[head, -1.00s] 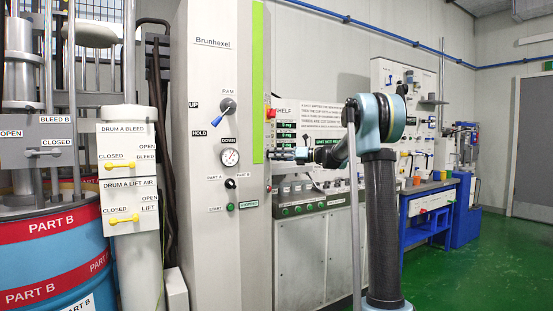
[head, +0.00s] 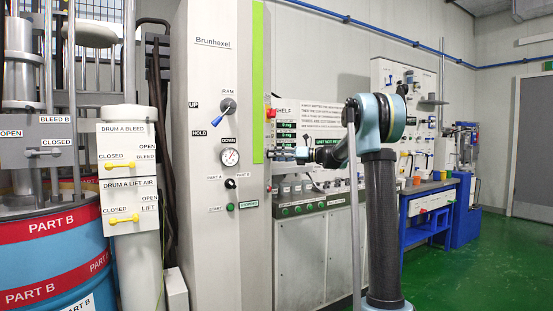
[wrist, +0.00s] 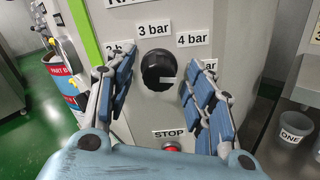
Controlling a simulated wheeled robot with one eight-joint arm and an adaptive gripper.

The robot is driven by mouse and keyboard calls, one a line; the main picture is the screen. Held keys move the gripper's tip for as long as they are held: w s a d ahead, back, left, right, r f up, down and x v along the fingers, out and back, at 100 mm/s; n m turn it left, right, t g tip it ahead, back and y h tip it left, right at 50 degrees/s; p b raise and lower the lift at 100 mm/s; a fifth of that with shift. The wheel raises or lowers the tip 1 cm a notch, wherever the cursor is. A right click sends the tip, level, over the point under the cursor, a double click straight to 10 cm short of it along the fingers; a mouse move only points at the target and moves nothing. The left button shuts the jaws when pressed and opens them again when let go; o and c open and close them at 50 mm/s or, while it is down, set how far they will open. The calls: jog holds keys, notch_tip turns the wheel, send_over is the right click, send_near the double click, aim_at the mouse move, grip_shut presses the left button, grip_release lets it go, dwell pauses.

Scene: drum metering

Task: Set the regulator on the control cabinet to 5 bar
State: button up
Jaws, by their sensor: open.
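The regulator is a black round knob (wrist: 158,70) on the pale face of the control cabinet (wrist: 118,30), in the middle of the wrist view. A "3 bar" label sits above it and a "4 bar" label at its upper right. A label at the upper left is partly covered by a finger, and another at the right is mostly hidden. A pale mark shows on the knob's lower right; I cannot tell its exact setting. My gripper (wrist: 160,76) is open, with a finger on each side of the knob. In the head view, my gripper (head: 300,155) is beside the cabinet (head: 210,80).
A red button (wrist: 172,146) with a "STOP" label is below the knob, between the fingers. A grey bucket marked "ONE" (wrist: 294,127) stands at the right. A blue drum (wrist: 70,85) stands at the left. Green floor is open at the head view's right.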

jog(key=s+d, duration=0.2)
jog(key=d, duration=0.9)
jog(key=shift+d, duration=0.35)
jog(key=shift+s, duration=0.1)
jog(key=s+f+n+g+h, duration=0.1)
jog(key=s+f+n+h, duration=0.45)
jog(key=s, duration=0.75)
jog(key=s+f+n+h, duration=0.3)
jog(key=s+f+n, duration=0.3)
jog(key=s+f, duration=0.65)
jog(key=s+d+f+n+h, duration=0.4)
jog(key=s+d+f+n, duration=0.2)
jog(key=s+f, duration=0.5)
jog(key=s+d+f+n+h, duration=0.5)
jog(key=s+d+f+n, duration=0.2)
jog(key=s, duration=0.7)
notch_tip(320, 180, down, 4)
jog(key=shift+d+f, duration=0.1)
jog(key=shift+d, duration=1.1)
